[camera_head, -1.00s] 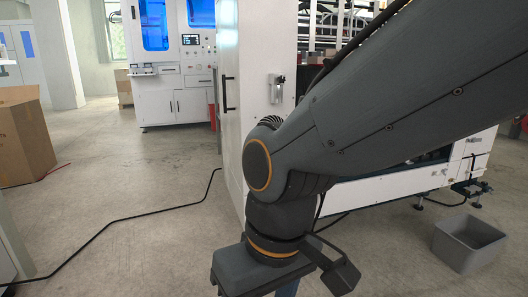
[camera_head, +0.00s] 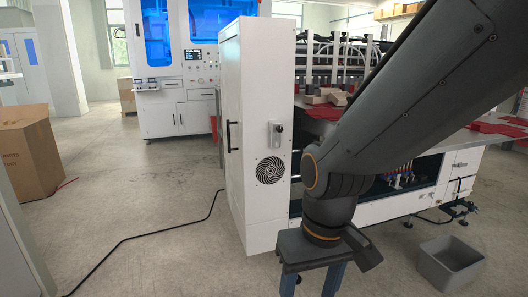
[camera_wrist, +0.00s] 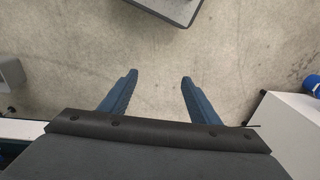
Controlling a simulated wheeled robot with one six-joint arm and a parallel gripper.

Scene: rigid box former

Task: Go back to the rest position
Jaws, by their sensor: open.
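My gripper (camera_wrist: 157,78) shows in the wrist view with its two blue fingers spread apart. Nothing is between them, only bare concrete floor below. In the head view my gripper (camera_head: 311,285) hangs at the lower right of centre, pointing down, its fingertips cut off by the bottom edge. My dark grey arm comes in from the upper right and hides part of the machine behind it.
A white cabinet (camera_head: 252,130) stands left of my arm, joined to a machine with red sheets (camera_head: 500,128). A grey bin (camera_head: 450,262) is on the floor at right. A cardboard box (camera_head: 28,155) stands at left. A black cable (camera_head: 150,237) crosses otherwise clear floor.

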